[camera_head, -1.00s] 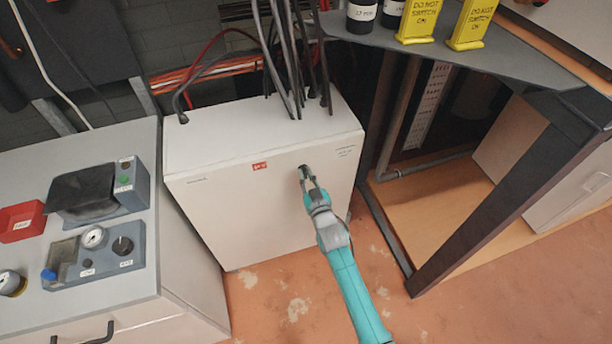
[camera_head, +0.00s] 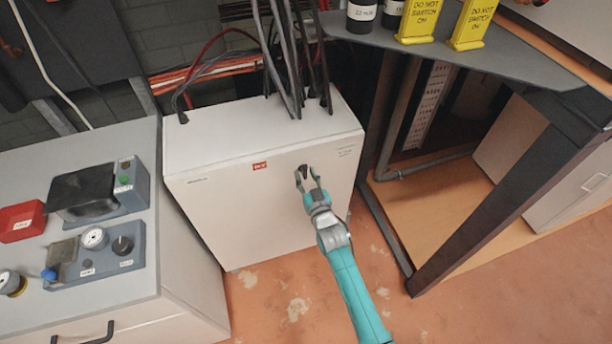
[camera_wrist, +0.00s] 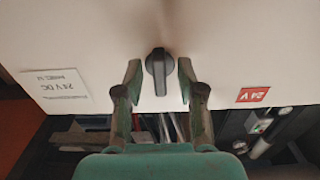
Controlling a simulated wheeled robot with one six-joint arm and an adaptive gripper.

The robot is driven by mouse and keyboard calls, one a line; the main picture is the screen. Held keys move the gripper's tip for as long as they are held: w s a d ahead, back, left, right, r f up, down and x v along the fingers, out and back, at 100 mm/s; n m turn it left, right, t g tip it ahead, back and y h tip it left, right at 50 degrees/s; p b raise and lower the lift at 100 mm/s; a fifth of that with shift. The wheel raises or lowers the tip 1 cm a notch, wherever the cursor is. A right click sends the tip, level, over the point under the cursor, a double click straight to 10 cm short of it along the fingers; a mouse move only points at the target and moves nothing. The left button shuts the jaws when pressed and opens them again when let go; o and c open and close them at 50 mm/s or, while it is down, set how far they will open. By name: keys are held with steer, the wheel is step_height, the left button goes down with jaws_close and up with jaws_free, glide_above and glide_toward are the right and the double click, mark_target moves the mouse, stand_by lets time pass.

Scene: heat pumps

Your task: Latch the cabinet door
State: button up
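The cabinet (camera_head: 230,215) is a white box with a small red label on its front door, and the door looks flush with the box. A dark latch knob (camera_wrist: 158,72) sticks out of the door in the wrist view, its long grip upright in the picture. My gripper (camera_wrist: 160,82) is open, with one finger on each side of the knob and a gap on both sides. In the head view my gripper (camera_head: 308,178) is in front of the upper right of the door. The knob is small and partly hidden there.
Cables (camera_head: 285,65) run up from the cabinet's top. A grey console (camera_head: 170,270) with gauges and buttons stands at the left. A dark-framed table (camera_head: 480,75) with yellow signs (camera_head: 420,18) stands at the right. Orange floor (camera_head: 275,300) lies clear in front.

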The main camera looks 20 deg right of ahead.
steer(key=shift+s, duration=0.1)
steer(key=s, duration=1.1)
steer(key=shift+s, duration=0.4)
steer(key=s+g, duration=0.2)
steer(key=s, duration=2.2)
steer(key=s+r, duration=0.6)
steer(key=s, duration=0.2)
steer(key=s+r+g, duration=0.1)
steer(key=s+r, duration=0.5)
steer(key=s, duration=0.3)
